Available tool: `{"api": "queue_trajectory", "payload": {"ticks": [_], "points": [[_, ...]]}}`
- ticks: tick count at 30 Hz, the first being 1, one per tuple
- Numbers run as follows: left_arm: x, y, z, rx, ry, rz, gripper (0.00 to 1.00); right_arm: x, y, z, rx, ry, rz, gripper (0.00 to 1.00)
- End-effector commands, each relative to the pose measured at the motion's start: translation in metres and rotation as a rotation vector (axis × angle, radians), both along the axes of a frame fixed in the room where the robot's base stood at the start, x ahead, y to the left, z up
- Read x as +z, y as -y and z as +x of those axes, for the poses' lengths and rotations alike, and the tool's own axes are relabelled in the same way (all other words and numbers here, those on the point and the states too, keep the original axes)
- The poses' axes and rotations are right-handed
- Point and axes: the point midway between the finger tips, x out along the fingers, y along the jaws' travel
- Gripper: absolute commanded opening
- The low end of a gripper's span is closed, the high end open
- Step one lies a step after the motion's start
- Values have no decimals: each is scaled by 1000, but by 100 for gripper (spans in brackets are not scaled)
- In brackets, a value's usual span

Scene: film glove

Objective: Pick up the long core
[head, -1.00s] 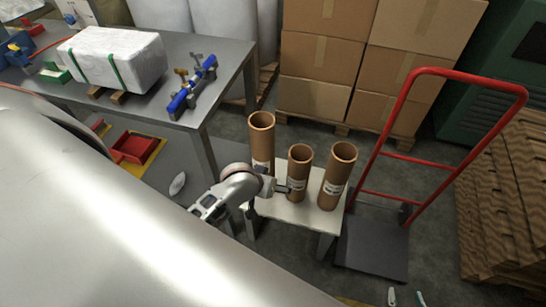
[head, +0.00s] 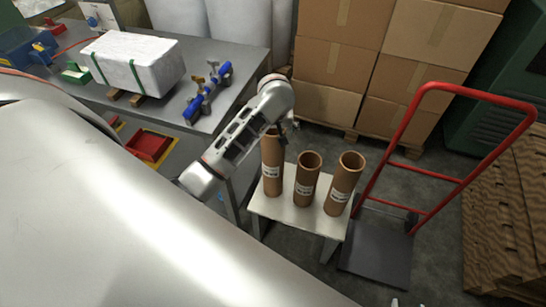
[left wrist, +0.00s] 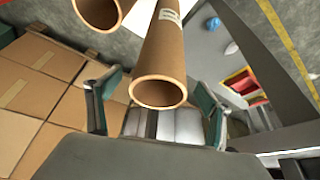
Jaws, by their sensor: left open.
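Three brown cardboard cores stand upright on a small white table (head: 297,216). The leftmost one, the long core (head: 272,175), looks tallest and has a white label; its upper end is partly hidden by my left arm. The middle core (head: 307,180) is shorter and the right core (head: 344,184) is wider. My left gripper (head: 286,131) is at the top of the long core. In the left wrist view, the open fingers (left wrist: 158,85) are on either side of the long core's (left wrist: 160,55) open end, with nothing gripped. Another core (left wrist: 98,10) is beside it. My right gripper is not in view.
A red hand truck (head: 440,180) stands right of the small table. Stacked cardboard boxes (head: 340,45) are behind. A grey workbench (head: 150,110) at left bears a white wrapped block (head: 135,58) and a blue clamp (head: 207,92).

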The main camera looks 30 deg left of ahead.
Motion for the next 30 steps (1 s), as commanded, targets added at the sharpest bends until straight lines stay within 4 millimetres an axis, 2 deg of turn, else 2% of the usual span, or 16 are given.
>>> {"api": "queue_trajectory", "payload": {"ticks": [9, 19, 20, 24, 27, 30], "points": [[-38, -11, 12, -1, -2, 2, 80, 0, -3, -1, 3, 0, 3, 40], [-46, -12, 15, -1, 1, 0, 80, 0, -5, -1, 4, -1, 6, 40], [-46, -13, 15, -1, 1, 0, 77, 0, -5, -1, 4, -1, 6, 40], [-46, -12, 15, -1, 1, 0, 41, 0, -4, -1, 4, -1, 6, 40], [-46, -12, 15, -1, 0, 0, 19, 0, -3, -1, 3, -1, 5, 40], [-46, -12, 15, -1, 1, 0, 19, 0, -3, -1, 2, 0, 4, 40]]}}
